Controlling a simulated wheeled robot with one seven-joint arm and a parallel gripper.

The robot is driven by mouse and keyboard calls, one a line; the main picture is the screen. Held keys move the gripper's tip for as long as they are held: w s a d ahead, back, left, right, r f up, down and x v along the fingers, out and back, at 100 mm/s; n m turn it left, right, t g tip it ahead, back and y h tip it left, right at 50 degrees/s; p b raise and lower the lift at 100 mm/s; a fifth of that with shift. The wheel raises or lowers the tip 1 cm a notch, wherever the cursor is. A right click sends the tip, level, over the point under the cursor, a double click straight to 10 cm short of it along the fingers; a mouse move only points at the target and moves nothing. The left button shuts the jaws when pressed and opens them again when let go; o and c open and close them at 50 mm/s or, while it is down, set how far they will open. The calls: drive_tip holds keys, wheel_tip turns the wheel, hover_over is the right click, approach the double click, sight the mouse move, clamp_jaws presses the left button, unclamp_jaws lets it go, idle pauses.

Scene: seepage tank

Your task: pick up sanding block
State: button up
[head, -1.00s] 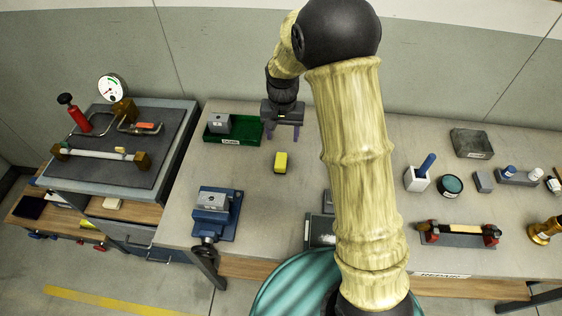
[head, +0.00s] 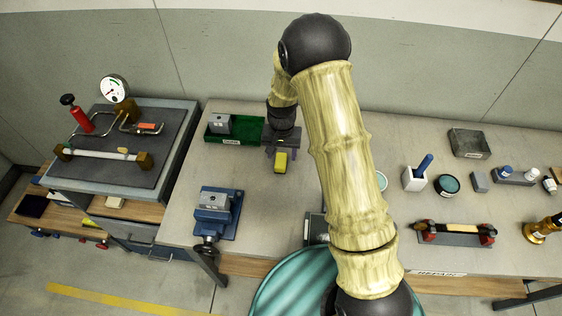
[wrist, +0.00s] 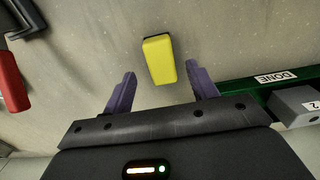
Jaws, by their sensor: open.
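A small yellow block (head: 280,163), apparently the sanding block, lies on the workbench just right of and in front of the green tray. In the wrist view the yellow block (wrist: 159,60) sits near the line between the fingertips, mostly just beyond them, with space on both sides. My gripper (head: 282,151) is open and empty above the bench at the block's far end. Its two purple fingers (wrist: 163,86) show in the wrist view, apart from the block. I cannot tell their exact height.
The green DONE tray (head: 246,141) holds a grey block and stands close beside my gripper. A blue vise (head: 216,212) is at the bench's front left. A red object (wrist: 12,83) shows at the wrist view's left edge. Bench around the yellow block is clear.

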sight(281, 160)
drive_tip(key=shift+a+f+p, duration=0.15)
drive_tip(key=shift+f+p, duration=0.3)
drive_tip(key=shift+f, duration=1.45)
drive_tip(key=c, duration=1.1)
drive_tip(key=shift+o, duration=0.2)
drive_tip(key=shift+r, duration=0.1)
wheel_tip(281, 160, up, 10)
drive_tip(key=shift+f+b, duration=0.1)
drive_tip(key=shift+b, duration=0.9)
